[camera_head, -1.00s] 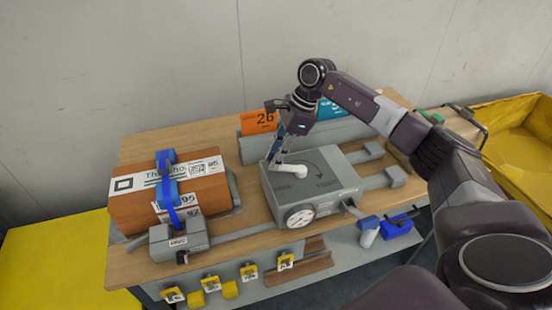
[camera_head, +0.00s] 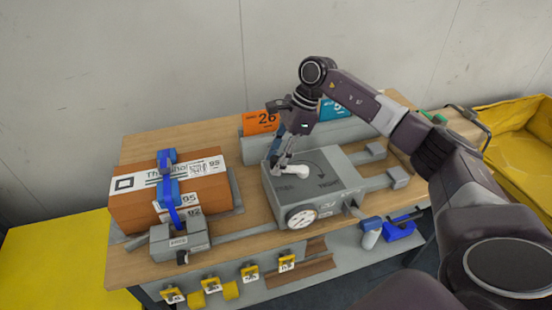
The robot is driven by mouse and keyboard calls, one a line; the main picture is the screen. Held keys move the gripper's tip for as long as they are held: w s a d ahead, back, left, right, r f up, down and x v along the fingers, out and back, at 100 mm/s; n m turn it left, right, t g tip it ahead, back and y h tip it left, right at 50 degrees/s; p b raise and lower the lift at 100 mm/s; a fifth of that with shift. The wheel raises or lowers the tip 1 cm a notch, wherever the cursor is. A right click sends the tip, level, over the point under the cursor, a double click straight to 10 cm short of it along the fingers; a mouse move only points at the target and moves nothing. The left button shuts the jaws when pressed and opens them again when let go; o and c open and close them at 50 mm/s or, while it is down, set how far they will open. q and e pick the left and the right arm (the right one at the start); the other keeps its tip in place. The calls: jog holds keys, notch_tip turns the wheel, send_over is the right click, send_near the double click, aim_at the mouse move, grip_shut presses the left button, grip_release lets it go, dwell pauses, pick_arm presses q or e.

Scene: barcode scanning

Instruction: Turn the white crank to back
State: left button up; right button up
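The white crank (camera_head: 292,171) lies on top of the grey box (camera_head: 330,195), which carries dark printed lettering, a curved arrow and a round dial (camera_head: 301,217) on its front. My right gripper (camera_head: 277,163) points down at the left end of the crank, its fingers around or against that end. Whether the fingers are closed on the crank is too small to tell. The crank's thicker end shows to the right of the fingers. My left gripper is not in view.
An orange-brown package (camera_head: 140,209) with a blue strap clamp (camera_head: 167,190) sits on the left of the wooden table (camera_head: 140,145). Orange and blue number signs (camera_head: 262,121) stand behind the box. A yellow bin (camera_head: 515,150) is at right.

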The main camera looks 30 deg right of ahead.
jog(key=shift+d, duration=0.1)
jog(key=v, duration=1.2)
jog(key=shift+f, duration=0.1)
